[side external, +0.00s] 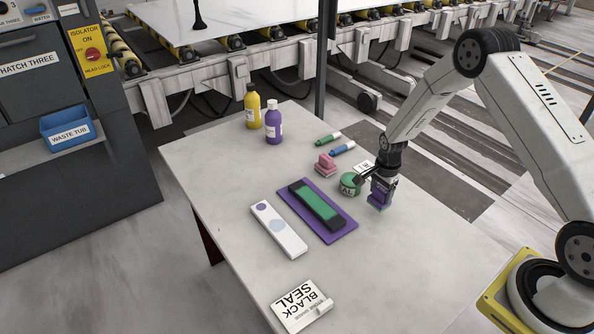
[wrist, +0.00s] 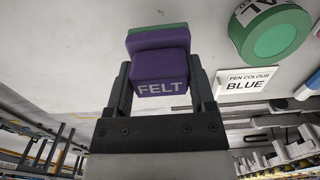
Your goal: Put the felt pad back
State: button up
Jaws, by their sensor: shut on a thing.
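The felt pad, a purple block marked FELT with a green layer on its far side, shows in the wrist view (wrist: 160,70) and in the side view (side external: 378,201). My gripper (side external: 380,186) is shut on it, one finger on each side, as the wrist view shows (wrist: 161,88). The pad is at the right part of the table, and I cannot tell whether it touches the top. A black holder with a green insert (side external: 318,205) lies on a purple mat (side external: 340,233), left of my gripper.
A round green tub (side external: 349,183) stands close left of my gripper, by a PEN COLOUR BLUE card (wrist: 250,85). A white strip (side external: 278,230) and BLACK SEAL sign (side external: 302,306) lie left and front. The front right is clear.

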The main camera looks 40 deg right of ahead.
aim_at(379, 199)
jog(key=shift+w+f, duration=0.2)
jog(key=shift+f, duration=1.6)
jog(key=shift+f, duration=0.15)
jog(key=o, duration=1.2)
jog(key=shift+c, duration=0.2)
jog(key=shift+r, duration=6.15)
